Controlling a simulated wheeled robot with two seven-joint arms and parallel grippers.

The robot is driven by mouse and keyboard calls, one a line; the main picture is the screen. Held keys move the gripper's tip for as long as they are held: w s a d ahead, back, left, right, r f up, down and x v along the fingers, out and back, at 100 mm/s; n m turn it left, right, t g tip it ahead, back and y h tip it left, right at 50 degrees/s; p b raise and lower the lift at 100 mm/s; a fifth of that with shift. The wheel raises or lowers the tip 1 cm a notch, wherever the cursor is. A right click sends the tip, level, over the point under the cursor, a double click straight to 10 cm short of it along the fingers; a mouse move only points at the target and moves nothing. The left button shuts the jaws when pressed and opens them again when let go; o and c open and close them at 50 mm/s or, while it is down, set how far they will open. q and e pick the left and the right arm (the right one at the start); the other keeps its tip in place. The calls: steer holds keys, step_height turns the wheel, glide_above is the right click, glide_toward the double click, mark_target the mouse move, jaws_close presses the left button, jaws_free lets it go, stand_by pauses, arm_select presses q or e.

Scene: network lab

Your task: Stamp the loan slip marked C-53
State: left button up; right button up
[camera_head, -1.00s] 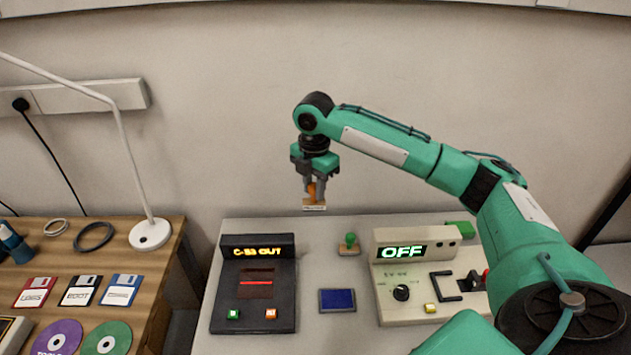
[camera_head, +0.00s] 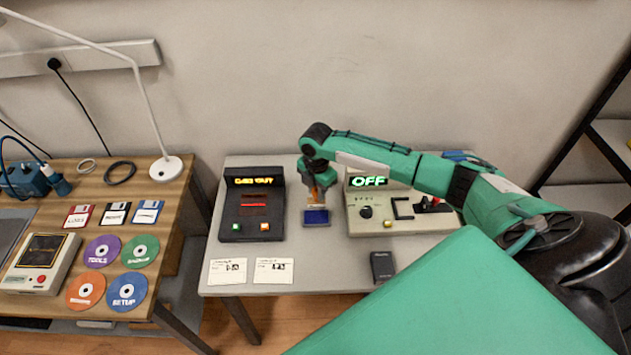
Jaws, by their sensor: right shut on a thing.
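My right gripper (camera_head: 319,186) is shut on the orange-handled stamp (camera_head: 317,196), upright at the blue ink pad (camera_head: 316,217). I cannot tell whether the stamp touches the pad or hovers just above it. Two white slips lie at the table's front left: a left slip (camera_head: 228,271) and a right slip (camera_head: 273,271). Their print is too small to read. The dark console (camera_head: 235,212) behind them has an orange display that seems to read C-53 OUT. My left gripper is not in view.
A beige device (camera_head: 356,225) with an OFF display stands right of the pad. A small dark box (camera_head: 382,266) lies at the front right. Grey tabletop (camera_head: 330,267) is bare between slips and box. A wooden desk with discs and floppies stands left.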

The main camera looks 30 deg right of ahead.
mark_target(317, 204)
steer(key=shift+w+f+b, duration=0.15)
steer(key=shift+f+b, duration=0.45)
steer(key=shift+f, duration=0.3)
step_height(317, 204, down, 4)
steer(key=b, duration=0.4)
steer(key=shift+f, duration=0.1)
steer(key=shift+f, duration=0.45)
steer(key=shift+f, duration=0.1)
stand_by(1.9)
step_height(317, 204, up, 7)
steer(key=p, duration=0.7)
